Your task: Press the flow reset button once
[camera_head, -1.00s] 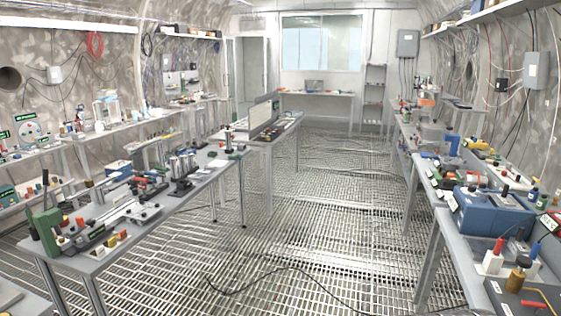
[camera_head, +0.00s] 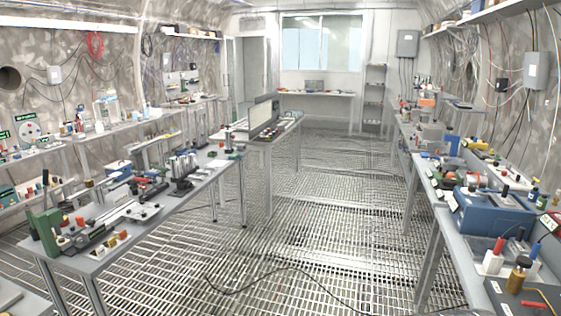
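I cannot make out which thing is the flow reset button; the labels are too small to read. Small red and coloured knobs or buttons (camera_head: 66,220) sit on the near end of the left table. A panel with a round dial and green labels (camera_head: 30,130) stands at the far left by the wall, with small coloured parts near it. A dark board with a red handle (camera_head: 532,303) lies at the lower right corner. My gripper is not in view.
A long left table (camera_head: 170,215) and a right bench (camera_head: 432,190) carry many devices, among them a blue box (camera_head: 492,214). The grated floor (camera_head: 320,220) between them is free, except for a black cable (camera_head: 290,268). A window (camera_head: 320,42) is at the back.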

